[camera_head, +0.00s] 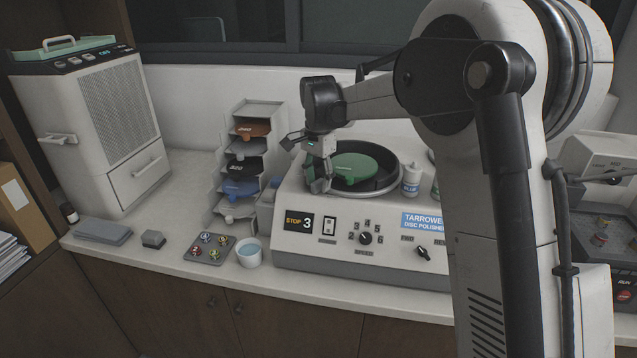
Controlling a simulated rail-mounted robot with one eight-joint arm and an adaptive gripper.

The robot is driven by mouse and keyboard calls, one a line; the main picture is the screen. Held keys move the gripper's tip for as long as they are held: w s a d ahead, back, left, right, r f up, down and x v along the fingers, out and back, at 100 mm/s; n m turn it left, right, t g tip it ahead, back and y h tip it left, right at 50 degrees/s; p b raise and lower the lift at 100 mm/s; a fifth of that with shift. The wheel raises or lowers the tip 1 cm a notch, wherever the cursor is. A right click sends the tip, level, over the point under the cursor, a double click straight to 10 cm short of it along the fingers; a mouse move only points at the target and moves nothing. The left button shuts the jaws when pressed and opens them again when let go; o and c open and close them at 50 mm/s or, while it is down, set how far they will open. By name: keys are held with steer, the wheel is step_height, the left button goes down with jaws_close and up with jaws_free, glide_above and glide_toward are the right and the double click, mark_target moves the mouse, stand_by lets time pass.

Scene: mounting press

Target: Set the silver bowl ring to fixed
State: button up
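A white disc polisher (380,265) stands on the counter, with a round dark bowl (399,183) set in its top. A green disc (362,165) lies inside the bowl.
The polisher's front has a display (299,222) reading "STOP 3", a rocker switch (329,225), a numbered knob (365,238) and a selector knob (423,253). A bottle (411,181) stands right of the bowl. A rack (232,180), cup (249,254) and tray (187,250) stand left.

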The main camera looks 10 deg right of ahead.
mark_target(319, 182)
step_height(319, 182, up, 11)
stand_by(0.4)
steer(key=shift+r, duration=0.1)
steer(key=s+d+r+n+t+b, duration=0.15)
steer(key=s+d, duration=0.25)
steer(key=s, duration=0.6)
steer(key=s+d+n+t+b, duration=0.1)
steer(key=s+d+n+t, duration=0.2)
steer(key=s, duration=0.6)
steer(key=s+d+f+n+t, duration=0.1)
steer(key=s+d+f+n, duration=0.1)
steer(key=s+f, duration=0.4)
steer(key=s+d+f+n+t+b, duration=0.1)
steer(key=s+d+f+n, duration=0.2)
steer(key=s, duration=1)
step_height(319, 182, down, 3)
steer(key=shift+d+f+t, duration=0.1)
steer(key=shift+d+t, duration=0.05)
steer(key=shift+t, duration=0.2)
stand_by(0.9)
